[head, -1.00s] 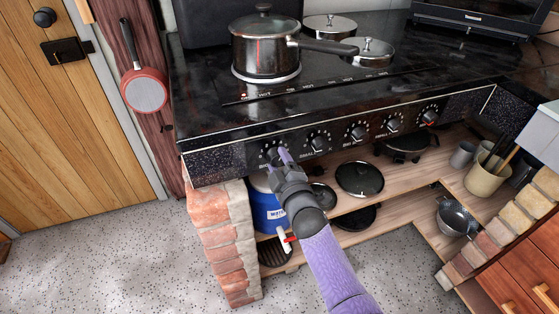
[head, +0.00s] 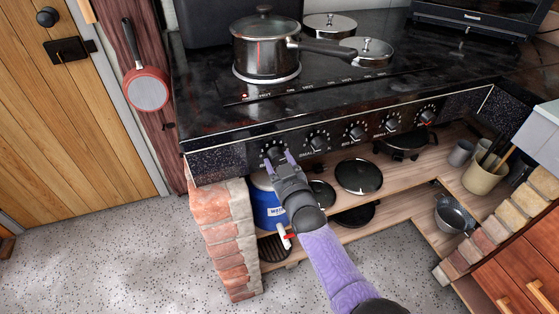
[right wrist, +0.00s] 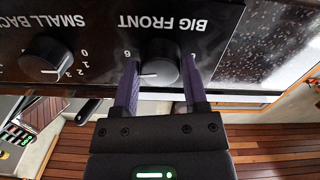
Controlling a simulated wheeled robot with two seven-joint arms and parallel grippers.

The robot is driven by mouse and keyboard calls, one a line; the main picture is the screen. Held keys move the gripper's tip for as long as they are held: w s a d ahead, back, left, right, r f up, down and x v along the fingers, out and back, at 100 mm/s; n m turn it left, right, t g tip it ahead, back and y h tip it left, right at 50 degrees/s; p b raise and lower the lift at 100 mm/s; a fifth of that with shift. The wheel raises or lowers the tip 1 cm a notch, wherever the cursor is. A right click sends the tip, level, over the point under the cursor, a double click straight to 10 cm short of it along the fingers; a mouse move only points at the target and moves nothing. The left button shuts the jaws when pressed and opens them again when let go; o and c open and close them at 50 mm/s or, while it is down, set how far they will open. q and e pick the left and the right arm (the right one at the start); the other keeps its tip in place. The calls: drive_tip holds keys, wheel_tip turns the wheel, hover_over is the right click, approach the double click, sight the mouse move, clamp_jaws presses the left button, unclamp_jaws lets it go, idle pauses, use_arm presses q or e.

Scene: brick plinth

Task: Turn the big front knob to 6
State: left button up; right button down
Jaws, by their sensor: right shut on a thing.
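The big front knob (right wrist: 160,64) is a dark round knob on the black cooker panel. In the right wrist view, its "BIG FRONT" label shows upside down and its white pointer line points left and slightly down. Small digits stand beside it, partly hidden by the fingers. In the head view, the knob (head: 274,152) is the leftmost in the row, partly covered by my gripper. My right gripper (head: 279,159) is shut on this knob. Its purple fingers (right wrist: 160,75) lie on either side of the knob. My left gripper is not in view.
The small back knob (right wrist: 46,60) is beside it in the right wrist view. A lidded pot (head: 265,48) stands on the black hob (head: 200,85). Below the panel are a brick pillar (head: 222,240), a blue container (head: 268,208) and shelves with pans (head: 358,176).

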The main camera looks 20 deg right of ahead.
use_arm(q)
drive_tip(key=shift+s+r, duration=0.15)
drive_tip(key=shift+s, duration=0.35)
use_arm(e)
drive_tip(key=shift+f+m, duration=0.1)
drive_tip(key=shift+m, duration=0.9)
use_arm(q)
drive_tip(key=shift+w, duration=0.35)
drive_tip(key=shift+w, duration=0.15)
use_arm(e)
drive_tip(key=shift+c, duration=0.5)
unclamp_jaws()
